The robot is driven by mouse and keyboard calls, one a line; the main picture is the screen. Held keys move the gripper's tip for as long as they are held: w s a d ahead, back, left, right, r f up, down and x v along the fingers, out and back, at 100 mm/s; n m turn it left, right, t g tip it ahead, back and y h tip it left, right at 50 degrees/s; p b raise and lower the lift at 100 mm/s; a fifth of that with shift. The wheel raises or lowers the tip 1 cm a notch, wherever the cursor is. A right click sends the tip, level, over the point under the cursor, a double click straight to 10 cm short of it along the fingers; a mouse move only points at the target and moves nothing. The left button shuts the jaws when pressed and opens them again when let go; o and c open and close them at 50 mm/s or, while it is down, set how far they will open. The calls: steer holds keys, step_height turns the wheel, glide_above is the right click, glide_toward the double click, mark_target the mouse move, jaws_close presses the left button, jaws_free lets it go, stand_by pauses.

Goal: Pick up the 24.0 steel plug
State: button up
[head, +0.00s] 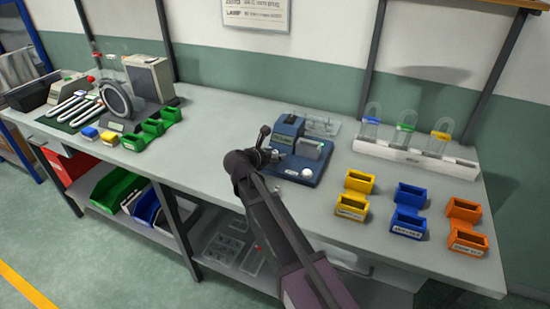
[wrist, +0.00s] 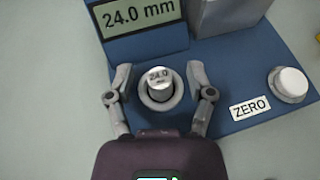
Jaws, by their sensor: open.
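The steel plug (wrist: 159,78) is a small bright metal cylinder with "24.0" on its top. In the wrist view it stands in a round grey seat (wrist: 150,101) on a blue gauge device, under a display (wrist: 139,14) reading 24.0 mm. My gripper (wrist: 160,77) is open, with one finger on each side of the plug and a visible gap to it on both sides. In the head view my gripper (head: 262,147) is at the left front of the blue device (head: 292,167); the plug cannot be made out there.
A white ZERO knob (wrist: 290,83) sits right of the plug. Yellow bins (head: 358,182), blue bins (head: 410,197) and orange bins (head: 463,211) stand to the right. A white rack (head: 420,157) with glass tubes is behind them.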

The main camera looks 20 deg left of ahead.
steer(key=shift+c, duration=0.2)
stand_by(0.3)
jaws_close()
steer(key=shift+r, duration=0.15)
step_height(320, 180, up, 3)
steer(key=p, duration=0.2)
steer(key=shift+f+p, duration=0.2)
steer(key=shift+p, duration=0.2)
steer(key=s+d, duration=0.2)
steer(key=s, duration=0.2)
steer(key=s+d+r+p, duration=0.1)
steer(key=s+d, duration=0.2)
steer(key=s, duration=0.2)
steer(key=s+d+r+p, duration=0.1)
steer(key=s+d, duration=0.2)
steer(key=s, duration=0.1)
steer(key=shift+s+d+r, duration=0.1)
steer(key=shift+s+d, duration=0.1)
steer(key=shift+s, duration=0.1)
